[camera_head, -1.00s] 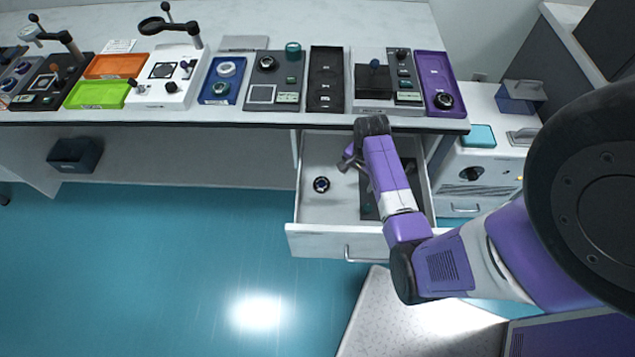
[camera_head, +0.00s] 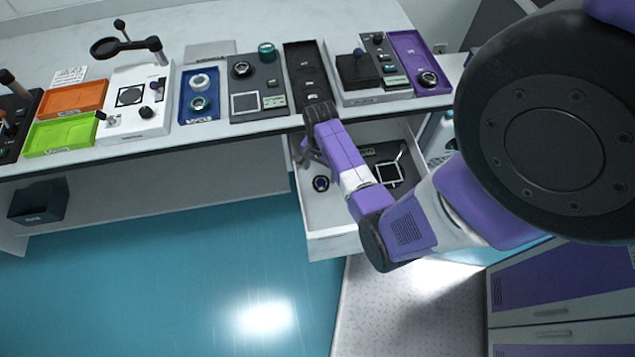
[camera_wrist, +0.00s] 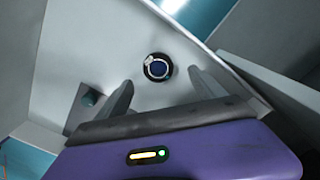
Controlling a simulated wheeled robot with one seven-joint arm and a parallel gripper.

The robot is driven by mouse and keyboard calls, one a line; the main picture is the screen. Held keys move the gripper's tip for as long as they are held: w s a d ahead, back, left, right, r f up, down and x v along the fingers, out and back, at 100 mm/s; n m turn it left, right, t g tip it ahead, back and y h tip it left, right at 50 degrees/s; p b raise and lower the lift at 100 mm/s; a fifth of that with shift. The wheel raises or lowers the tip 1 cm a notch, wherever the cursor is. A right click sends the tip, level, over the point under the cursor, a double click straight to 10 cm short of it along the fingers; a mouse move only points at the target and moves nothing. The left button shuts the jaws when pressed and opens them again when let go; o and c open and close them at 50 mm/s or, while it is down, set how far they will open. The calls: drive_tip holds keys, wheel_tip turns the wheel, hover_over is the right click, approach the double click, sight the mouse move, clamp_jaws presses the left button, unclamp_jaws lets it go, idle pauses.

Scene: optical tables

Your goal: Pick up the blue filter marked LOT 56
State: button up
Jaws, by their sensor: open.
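A round filter with a black rim and a dark blue centre (camera_wrist: 157,68) lies on the pale floor of the open drawer (camera_head: 335,243). It also shows in the head view (camera_head: 321,184). Its marking is too small to read. My gripper (camera_wrist: 160,82) is open and empty above the drawer. In the wrist view its two fingers stand apart, and the filter appears between and just beyond their tips, not touched. In the head view my gripper (camera_head: 304,158) is partly hidden behind my own wrist.
The drawer's walls surround the filter. A small dark teal piece (camera_wrist: 91,97) lies near the left finger. A square-framed part (camera_head: 388,174) is in the drawer's right side. The tabletop edge (camera_head: 245,130) overhangs behind, with trays such as a blue tray (camera_head: 199,119).

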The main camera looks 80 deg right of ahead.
sight(321, 182)
drive_tip(key=f, duration=0.6)
drive_tip(key=shift+s+f, duration=0.2)
drive_tip(key=shift+f, duration=0.1)
drive_tip(key=shift+c, duration=0.5)
drive_tip(key=c, duration=1.4)
